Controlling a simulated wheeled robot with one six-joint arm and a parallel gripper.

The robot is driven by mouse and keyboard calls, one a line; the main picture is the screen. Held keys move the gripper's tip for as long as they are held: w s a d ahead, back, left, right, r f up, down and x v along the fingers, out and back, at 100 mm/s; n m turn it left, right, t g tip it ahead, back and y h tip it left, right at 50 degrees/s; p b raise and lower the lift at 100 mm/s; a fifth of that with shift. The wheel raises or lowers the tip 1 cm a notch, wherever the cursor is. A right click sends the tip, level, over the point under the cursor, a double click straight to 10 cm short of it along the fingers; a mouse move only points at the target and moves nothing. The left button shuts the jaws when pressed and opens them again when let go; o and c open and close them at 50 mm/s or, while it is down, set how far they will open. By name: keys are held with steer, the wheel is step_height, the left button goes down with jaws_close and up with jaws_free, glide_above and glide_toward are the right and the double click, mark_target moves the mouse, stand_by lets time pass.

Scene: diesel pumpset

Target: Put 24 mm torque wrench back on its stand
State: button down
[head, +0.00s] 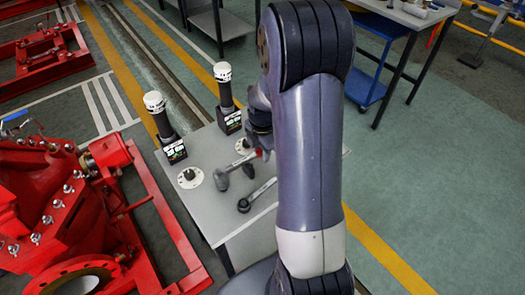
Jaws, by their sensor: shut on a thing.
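My gripper (260,141) is over the workbench, partly hidden behind my own arm. It appears shut on a grey wrench-like tool (236,165) with a red part close to the jaws; I take this as the torque wrench. Its size marking is not readable, and I cannot tell whether it touches the bench. A second dark wrench (258,195) lies on the bench in front of it. Two white round bases with dark centres, one at left (190,178) and one farther back (243,145), sit on the bench. I cannot tell which is the stand for this wrench.
Two upright black tools with white tops, one left (161,121) and one farther back (225,95), stand on the grey bench (222,226). Red pump machinery (75,205) is close on the left. A blue-framed cart (372,85) stands back right. Green floor at right is clear.

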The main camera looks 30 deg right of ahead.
steer(key=shift+f+b, duration=0.8)
steer(key=shift+f, duration=0.2)
stand_by(0.5)
steer(key=c, duration=1.1)
jaws_free()
step_height(320, 180, up, 11)
steer(key=shift+f, duration=0.1)
step_height(320, 180, down, 10)
steer(key=shift+f, duration=0.25)
steer(key=shift+r+p, duration=0.3)
steer(key=shift+p, duration=0.1)
steer(key=shift+f, duration=0.1)
